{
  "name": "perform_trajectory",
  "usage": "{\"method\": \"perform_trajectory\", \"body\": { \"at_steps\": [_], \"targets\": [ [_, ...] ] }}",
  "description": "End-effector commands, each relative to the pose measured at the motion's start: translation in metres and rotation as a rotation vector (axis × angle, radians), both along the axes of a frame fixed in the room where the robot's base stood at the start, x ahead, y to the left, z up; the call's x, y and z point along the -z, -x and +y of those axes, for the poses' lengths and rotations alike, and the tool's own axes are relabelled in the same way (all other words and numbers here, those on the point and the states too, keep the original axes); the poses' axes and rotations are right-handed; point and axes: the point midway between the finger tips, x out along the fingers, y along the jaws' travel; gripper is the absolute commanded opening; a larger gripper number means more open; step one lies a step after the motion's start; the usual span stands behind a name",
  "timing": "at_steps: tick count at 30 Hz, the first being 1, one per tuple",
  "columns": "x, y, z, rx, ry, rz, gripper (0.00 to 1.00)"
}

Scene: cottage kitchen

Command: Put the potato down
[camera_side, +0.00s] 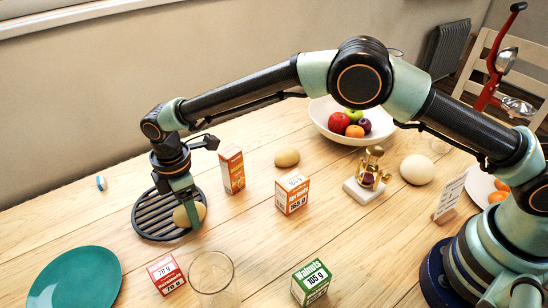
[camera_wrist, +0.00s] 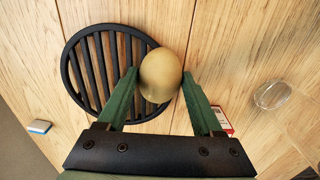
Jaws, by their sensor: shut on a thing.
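The potato (camera_side: 189,215) is yellow-brown and oval, at the right part of the black slatted trivet (camera_side: 150,220). My gripper (camera_side: 191,212) points down and is shut on it; a green finger covers part of it in the side view. In the wrist view the potato (camera_wrist: 160,75) sits between the two green fingertips (camera_wrist: 160,82), overlapping the right rim of the trivet (camera_wrist: 88,75). I cannot tell whether the potato touches the trivet.
An orange carton (camera_side: 231,170) stands right of my gripper, with another potato-like item (camera_side: 287,158) beyond it. A red box (camera_side: 166,274), a glass (camera_side: 212,280) and a teal plate (camera_side: 75,280) are in front. A small blue-white item (camera_side: 101,183) lies behind left.

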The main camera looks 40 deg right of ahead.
Motion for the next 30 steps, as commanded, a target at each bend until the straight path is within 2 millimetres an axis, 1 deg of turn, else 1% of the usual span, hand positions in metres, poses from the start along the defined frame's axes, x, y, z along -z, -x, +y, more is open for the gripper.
{"method": "perform_trajectory", "body": {
  "at_steps": [6,7,8,9,18,22,26,30],
  "targets": [
    [0.002,0.000,0.000,0.000,0.000,0.000,0.08],
    [0.003,0.000,0.000,0.000,0.001,0.001,0.71],
    [0.003,0.000,0.000,0.000,0.000,0.001,0.83],
    [0.002,0.000,0.000,0.000,0.000,0.000,0.98],
    [0.002,0.000,0.000,0.000,0.000,0.000,0.98],
    [-0.005,0.000,0.000,0.000,-0.001,-0.001,0.98],
    [-0.024,-0.001,0.001,0.000,-0.002,-0.003,0.98],
    [-0.054,-0.001,0.001,0.000,-0.003,-0.003,0.98]
  ]
}}
